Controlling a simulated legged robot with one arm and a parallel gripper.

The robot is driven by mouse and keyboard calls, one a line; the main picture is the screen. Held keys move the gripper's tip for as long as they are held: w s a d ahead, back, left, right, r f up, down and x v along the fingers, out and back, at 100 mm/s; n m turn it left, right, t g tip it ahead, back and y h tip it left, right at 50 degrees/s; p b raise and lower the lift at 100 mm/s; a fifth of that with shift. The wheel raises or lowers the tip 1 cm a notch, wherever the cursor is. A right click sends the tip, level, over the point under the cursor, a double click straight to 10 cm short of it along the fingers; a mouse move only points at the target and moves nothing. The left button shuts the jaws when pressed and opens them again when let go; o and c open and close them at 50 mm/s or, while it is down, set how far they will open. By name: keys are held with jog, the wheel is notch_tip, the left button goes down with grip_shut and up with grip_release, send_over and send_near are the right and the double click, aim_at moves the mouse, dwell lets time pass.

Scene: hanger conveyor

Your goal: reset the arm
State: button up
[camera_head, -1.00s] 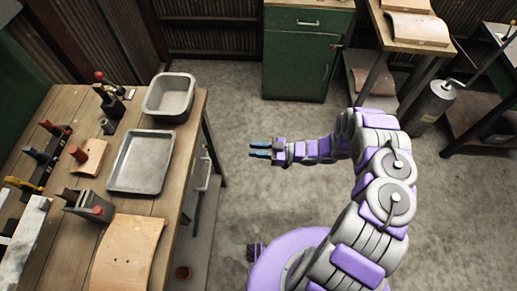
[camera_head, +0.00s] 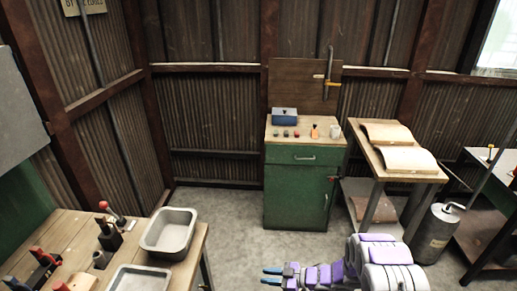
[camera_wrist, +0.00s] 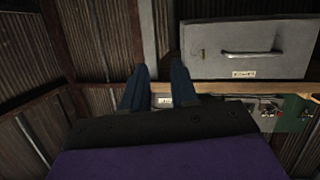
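My gripper (camera_head: 272,276) shows at the bottom of the head view, at the end of my purple and grey arm. Its two blue fingers point left and are spread apart with nothing between them. In the wrist view my gripper (camera_wrist: 160,88) shows two dark blue fingers with a clear gap between them. The arm is folded low in front of me, clear of the workbench.
A wooden workbench (camera_head: 45,240) at left bears a deep tray (camera_head: 170,232), a shallow tray (camera_head: 140,281) and tools. A green cabinet (camera_head: 295,190) stands at the back. A table with curved wooden pieces (camera_head: 405,160) and a grey cylinder (camera_head: 435,235) are at right. Floor between is clear.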

jog(key=w+d+r+m+t+h, duration=0.2)
jog(key=w+d+r+h, duration=0.35)
jog(key=d, duration=0.25)
jog(key=w+d+r+m+t+h, duration=0.2)
jog(key=w+d+r+t+h, duration=0.15)
jog(key=w+d+h, duration=0.35)
jog(key=s+d+r+m+g+h, duration=0.1)
jog(key=s+d+r+m+h, duration=0.2)
jog(key=d+r, duration=0.4)
jog(key=s+d+r+m+g+h, duration=0.15)
jog(key=s+d+r, duration=0.25)
jog(key=r, duration=0.5)
jog(key=s+r+m+g+h, duration=0.15)
jog(key=s+r+m, duration=0.3)
jog(key=s, duration=0.45)
jog(key=s+a+r+m+g+y, duration=0.1)
jog(key=s+a, duration=0.4)
jog(key=s, duration=0.6)
jog(key=s+a+r+m+g+y, duration=0.1)
jog(key=s+a, duration=0.4)
jog(key=s, duration=0.7)
jog(key=s+a+r+m+g+y, duration=0.1)
jog(key=s+a+g, duration=0.4)
jog(key=s, duration=0.6)
notch_tip(320, 180, up, 2)
jog(key=shift+s+a+r+y, duration=0.1)
jog(key=shift+s+a+y, duration=0.3)
jog(key=shift+a+y, duration=0.15)
